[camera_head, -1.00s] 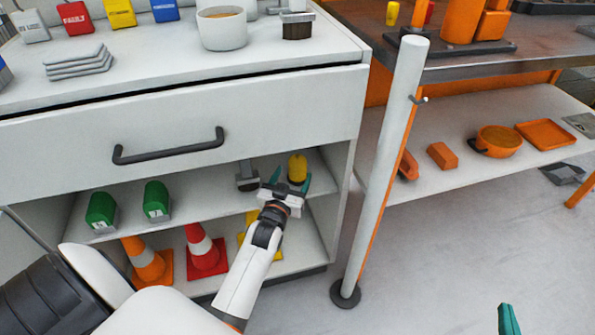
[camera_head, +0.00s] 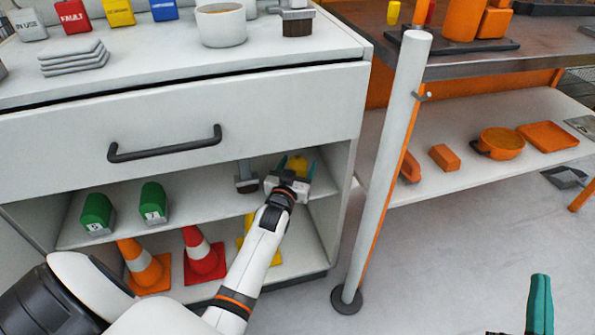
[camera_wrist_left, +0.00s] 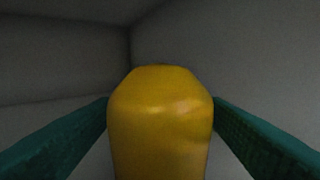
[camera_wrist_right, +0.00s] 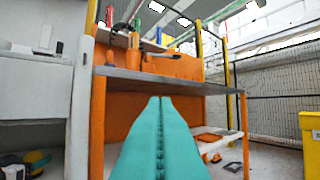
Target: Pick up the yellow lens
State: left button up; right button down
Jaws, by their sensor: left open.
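The yellow lens (camera_head: 297,165) stands on the upper shelf inside the grey cabinet, towards its right side. My left gripper (camera_head: 291,172) reaches in from the front with its teal fingers spread on both sides of the lens. In the left wrist view the lens (camera_wrist_left: 160,125) fills the middle between the open fingers, and a contact with either finger cannot be made out. The lens's base is hidden. My right gripper (camera_head: 540,300) is at the lower right, away from the cabinet. In the right wrist view its fingers (camera_wrist_right: 160,105) are together and empty.
Two green lenses (camera_head: 97,212) (camera_head: 153,201) stand left on the same shelf, and a dark-ended block (camera_head: 246,178) is just left of my gripper. Cones (camera_head: 203,253) stand on the shelf below. A drawer (camera_head: 190,115) overhangs the opening. A white post (camera_head: 388,165) stands to the right.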

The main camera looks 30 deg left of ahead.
pick_arm(q)
jog(key=c, duration=1.1)
jog(key=shift+r, duration=0.1)
